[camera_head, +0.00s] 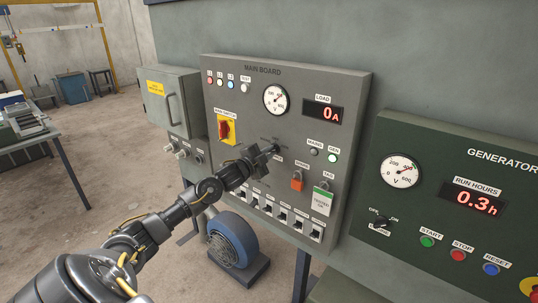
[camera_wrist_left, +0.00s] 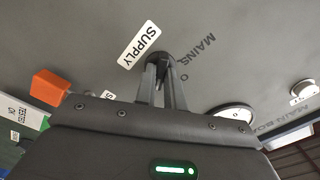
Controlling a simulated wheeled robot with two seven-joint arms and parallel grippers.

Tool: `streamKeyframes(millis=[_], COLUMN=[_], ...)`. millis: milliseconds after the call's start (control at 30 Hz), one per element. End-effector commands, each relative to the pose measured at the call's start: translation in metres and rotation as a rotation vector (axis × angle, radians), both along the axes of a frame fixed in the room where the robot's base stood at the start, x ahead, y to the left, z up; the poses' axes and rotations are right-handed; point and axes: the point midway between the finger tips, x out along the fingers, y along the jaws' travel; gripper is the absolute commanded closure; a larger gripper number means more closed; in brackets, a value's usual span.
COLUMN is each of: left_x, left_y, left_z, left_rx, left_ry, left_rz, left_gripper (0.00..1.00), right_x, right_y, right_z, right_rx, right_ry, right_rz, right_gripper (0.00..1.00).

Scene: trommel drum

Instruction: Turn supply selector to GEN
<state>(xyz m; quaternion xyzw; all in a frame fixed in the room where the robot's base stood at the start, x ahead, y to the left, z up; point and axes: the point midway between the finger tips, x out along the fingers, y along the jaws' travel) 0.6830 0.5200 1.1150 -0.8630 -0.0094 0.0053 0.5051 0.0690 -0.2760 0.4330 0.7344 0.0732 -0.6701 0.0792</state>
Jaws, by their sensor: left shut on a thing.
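The supply selector is a dark knob (camera_wrist_left: 160,60) on the grey main board (camera_head: 350,90). In the left wrist view it sits beside the white SUPPLY label (camera_wrist_left: 143,46), with the printed marks MAINS and 0 on its other side. My left gripper (camera_head: 269,150) is at the board in the head view, and its fingers (camera_wrist_left: 161,82) are closed on the knob. The gripper hides most of the knob in the head view. No GEN mark by the knob can be made out, and its exact pointing direction is unclear. My right gripper is not in view.
A red main switch (camera_head: 226,129) is left of my gripper. An orange part (camera_head: 297,181) and a row of breakers (camera_head: 282,217) are close by. The GEN lamp (camera_head: 333,158) glows; the MAINS lamp (camera_head: 314,152) looks dark. The load display (camera_head: 322,113) reads 0A.

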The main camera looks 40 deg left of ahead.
Motion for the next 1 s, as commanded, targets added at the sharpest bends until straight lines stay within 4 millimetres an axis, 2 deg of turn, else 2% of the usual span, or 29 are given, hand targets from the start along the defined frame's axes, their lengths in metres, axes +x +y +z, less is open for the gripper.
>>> streamKeyframes(millis=[333, 367, 533, 833, 1000], left_x=[0.0, 0.0, 0.0, -0.002, -0.02], left_y=[0.0, 0.0, 0.0, 0.0, 0.0], left_z=[0.0, 0.0, 0.0, -0.001, -0.004], left_rx=[0.005, 0.005, 0.004, 0.004, 0.006], left_ry=[0.0, 0.0, 0.0, 0.001, 0.002], left_rz=[0.0, 0.0, 0.0, 0.0, -0.001], left_gripper=[1.0, 0.88, 0.67, 0.67, 0.67], right_x=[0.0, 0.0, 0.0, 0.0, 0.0], right_y=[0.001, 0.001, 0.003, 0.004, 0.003], right_z=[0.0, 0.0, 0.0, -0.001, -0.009], right_rx=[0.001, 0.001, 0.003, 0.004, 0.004], right_ry=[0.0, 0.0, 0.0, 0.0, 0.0], right_rz=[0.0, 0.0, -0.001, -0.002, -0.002], right_gripper=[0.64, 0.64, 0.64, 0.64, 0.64])
